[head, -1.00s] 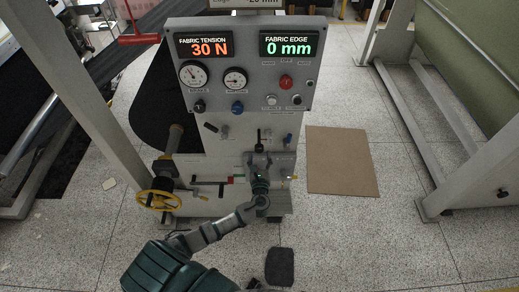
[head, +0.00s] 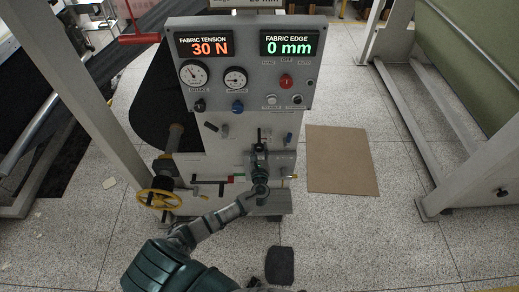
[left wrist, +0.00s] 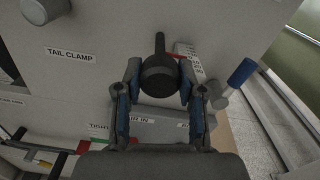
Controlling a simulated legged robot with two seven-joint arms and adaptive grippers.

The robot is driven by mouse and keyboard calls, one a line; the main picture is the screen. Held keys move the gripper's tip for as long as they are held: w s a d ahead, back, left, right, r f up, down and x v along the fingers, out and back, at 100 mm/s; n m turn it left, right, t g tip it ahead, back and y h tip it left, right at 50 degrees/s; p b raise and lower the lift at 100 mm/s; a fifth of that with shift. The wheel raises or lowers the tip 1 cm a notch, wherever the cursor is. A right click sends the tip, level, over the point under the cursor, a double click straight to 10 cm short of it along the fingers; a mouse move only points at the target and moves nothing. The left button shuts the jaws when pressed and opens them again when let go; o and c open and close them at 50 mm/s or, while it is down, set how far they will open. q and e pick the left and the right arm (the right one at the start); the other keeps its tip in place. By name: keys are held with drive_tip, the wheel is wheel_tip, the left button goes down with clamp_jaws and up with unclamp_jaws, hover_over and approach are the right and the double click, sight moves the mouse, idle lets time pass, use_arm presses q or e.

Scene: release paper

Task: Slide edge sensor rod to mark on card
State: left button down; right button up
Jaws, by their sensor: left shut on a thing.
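My left gripper (head: 260,148) is at the lower front of the grey control panel. In the left wrist view my left gripper (left wrist: 160,92) has its two blue-padded fingers on either side of a round black knob (left wrist: 159,72) and is shut on it. A dark rod (left wrist: 160,42) stands out above the knob; I take these as the edge sensor rod. A small printed scale (left wrist: 188,62) with a red mark sits just right of the knob. The card (head: 248,3) at the top of the panel is cut off, showing part of "20 mm". My right gripper is not in view.
The panel (head: 225,135) reads 30 N tension and 0 mm fabric edge. A blue knob (left wrist: 241,72) stands right of the gripper, and a "TAIL CLAMP" label (left wrist: 70,54) is at left. A yellow handwheel (head: 158,199) is at lower left. A brown board (head: 341,160) lies on the floor.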

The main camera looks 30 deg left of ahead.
use_arm(q)
drive_tip(key=shift+s+p, duration=0.15)
drive_tip(key=shift+p, duration=0.2)
drive_tip(key=shift+s+d+r, duration=0.1)
drive_tip(key=shift+s+d, duration=0.15)
drive_tip(key=c, duration=0.9)
unclamp_jaws()
drive_tip(key=shift+c, duration=0.2)
drive_tip(key=shift+o, duration=1.2)
drive_tip(key=shift+w, duration=0.15)
drive_tip(key=shift+a, duration=0.1)
drive_tip(key=shift+s, duration=0.25)
drive_tip(key=v, duration=1.1)
drive_tip(key=shift+d, duration=0.4)
drive_tip(key=shift+s, duration=0.15)
